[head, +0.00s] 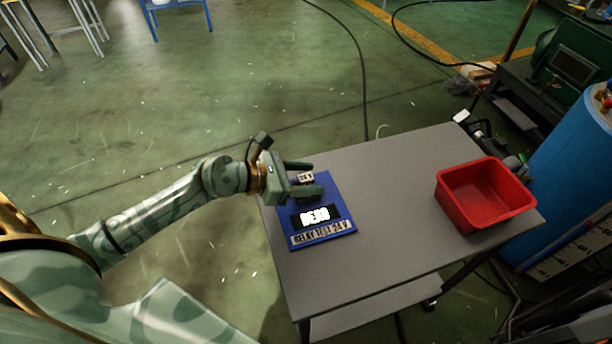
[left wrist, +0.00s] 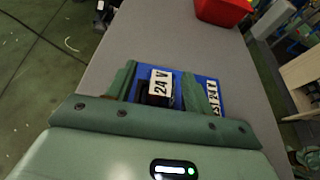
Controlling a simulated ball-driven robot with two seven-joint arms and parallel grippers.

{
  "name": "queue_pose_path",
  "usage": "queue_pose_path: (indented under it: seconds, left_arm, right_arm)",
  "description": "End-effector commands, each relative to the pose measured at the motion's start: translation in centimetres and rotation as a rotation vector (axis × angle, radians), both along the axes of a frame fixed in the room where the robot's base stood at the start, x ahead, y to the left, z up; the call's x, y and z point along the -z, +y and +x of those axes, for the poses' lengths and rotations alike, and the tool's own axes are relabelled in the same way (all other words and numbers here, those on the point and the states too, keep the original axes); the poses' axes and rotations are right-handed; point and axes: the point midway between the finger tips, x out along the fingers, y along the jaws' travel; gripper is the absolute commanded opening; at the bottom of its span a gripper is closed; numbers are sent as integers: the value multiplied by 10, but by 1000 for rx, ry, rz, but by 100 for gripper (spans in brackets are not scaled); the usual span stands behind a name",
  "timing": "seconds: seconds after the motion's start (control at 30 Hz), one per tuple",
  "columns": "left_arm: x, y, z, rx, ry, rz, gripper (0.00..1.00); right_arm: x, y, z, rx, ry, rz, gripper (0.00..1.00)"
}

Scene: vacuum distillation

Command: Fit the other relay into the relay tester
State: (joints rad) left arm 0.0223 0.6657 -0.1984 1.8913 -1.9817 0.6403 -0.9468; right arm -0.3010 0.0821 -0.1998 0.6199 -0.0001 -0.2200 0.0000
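The relay tester (head: 337,229) is a blue plate on the table's left part, marked "RELAY TEST 24 V". Its black display (head: 316,216) glows white and seems to read "DEAD". A relay (head: 306,178) with a white "24 V" label is at the tester's far end. It also shows in the left wrist view (left wrist: 160,82); whether it is fully seated is hidden. My left gripper (head: 303,178) has one finger on each side of this relay, with gaps visible in the left wrist view (left wrist: 164,88). My right gripper is out of view. No other relay is visible.
A red bin (head: 484,195) stands at the right of the grey table (head: 390,200); its visible inside looks empty. The tabletop between tester and bin is clear. A blue cylinder (head: 575,150) and dark equipment stand beyond the table's right edge.

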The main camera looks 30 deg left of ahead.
Motion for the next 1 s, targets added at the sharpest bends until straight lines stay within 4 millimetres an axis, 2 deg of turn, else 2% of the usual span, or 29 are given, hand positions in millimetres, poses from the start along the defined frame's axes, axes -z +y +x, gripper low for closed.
queue_pose_path:
  seconds: [0.27, 0.37, 0.7, 1.0]
  left_arm:
    - [-5, 1, -1, 0, 0, 0, 52]
    - [-9, 10, -11, -1, 1, 2, 52]
    - [-38, 56, -65, 1, 3, 1, 52]
    - [-49, 73, -83, 0, 0, 0, 52]
  right_arm:
    - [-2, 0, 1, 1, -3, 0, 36]
    - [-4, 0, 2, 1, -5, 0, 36]
    - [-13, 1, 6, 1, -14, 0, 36]
    - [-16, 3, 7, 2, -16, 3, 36]
